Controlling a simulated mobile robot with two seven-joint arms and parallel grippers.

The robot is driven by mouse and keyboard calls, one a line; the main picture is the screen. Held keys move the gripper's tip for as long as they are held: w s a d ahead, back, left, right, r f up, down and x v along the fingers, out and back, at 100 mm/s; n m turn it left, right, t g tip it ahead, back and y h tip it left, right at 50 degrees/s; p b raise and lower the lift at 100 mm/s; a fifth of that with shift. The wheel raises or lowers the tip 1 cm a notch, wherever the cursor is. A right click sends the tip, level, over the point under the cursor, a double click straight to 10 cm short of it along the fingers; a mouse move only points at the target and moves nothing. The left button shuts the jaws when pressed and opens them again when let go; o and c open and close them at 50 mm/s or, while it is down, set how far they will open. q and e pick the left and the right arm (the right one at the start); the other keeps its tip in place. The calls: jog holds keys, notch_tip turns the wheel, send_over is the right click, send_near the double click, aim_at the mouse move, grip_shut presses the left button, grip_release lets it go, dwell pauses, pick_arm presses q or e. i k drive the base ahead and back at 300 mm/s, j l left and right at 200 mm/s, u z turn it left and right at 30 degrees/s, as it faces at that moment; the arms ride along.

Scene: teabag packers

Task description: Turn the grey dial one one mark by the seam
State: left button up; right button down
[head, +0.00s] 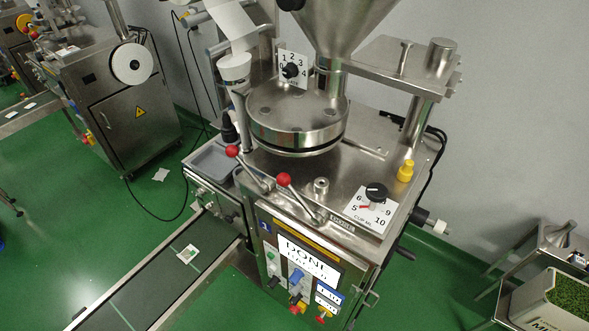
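A dark round dial (291,70) sits on a small white plate (287,57) marked 1, 2, 3, 4, beside the funnel. The small word at the plate's bottom is too blurred to read. A second dark dial (376,192) sits on a white plate (368,219) marked 5, 6, 9, 10 and "CUP ML" on the machine's top right; a red pointer shows by it. Both dials look near black, so I cannot tell which is the grey one. Neither of my grippers is in view.
Two red-knobbed levers (284,180) rise in front of the round steel drum (300,120). A teabag packet (187,253) lies on the conveyor (150,290). A yellow knob (406,170) stands behind the right dial.

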aim_at(293, 291)
jog(key=k+j+z, duration=0.1)
jog(key=k+l+u, duration=0.1)
jog(key=l+u, duration=0.15)
jog(key=k+l+u, duration=0.1)
jog(key=l+u, duration=0.15)
jog(key=k+j+z, duration=0.25)
jog(key=j, duration=0.2)
jog(key=k+j+z, duration=0.25)
jog(key=k+j, duration=0.1)
jog(key=j, duration=0.05)
